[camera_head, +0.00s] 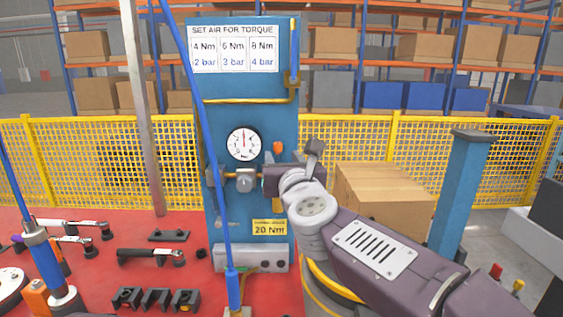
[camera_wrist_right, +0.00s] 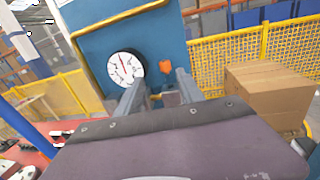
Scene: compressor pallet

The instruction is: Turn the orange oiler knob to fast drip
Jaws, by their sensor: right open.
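The orange oiler knob (camera_head: 278,147) is on the blue panel, just right of the round gauge. In the right wrist view the knob (camera_wrist_right: 165,67) shows between my two fingers, beyond their tips. My right gripper (camera_head: 270,179) is just below the knob in the head view, in front of the air-line fittings. In the wrist view its fingers (camera_wrist_right: 158,85) are spread apart with nothing between them that I can see gripped. I cannot tell whether either finger touches the oiler. The oiler body below the knob is largely hidden by my gripper. My left gripper is not in view.
The white gauge (camera_head: 243,143) and a brass-and-silver fitting (camera_head: 245,180) sit left of my gripper. A blue hose (camera_head: 205,110) hangs before the blue panel (camera_head: 225,90). Tools lie on the red table (camera_head: 190,225). A cardboard box (camera_head: 385,195) stands behind my right arm.

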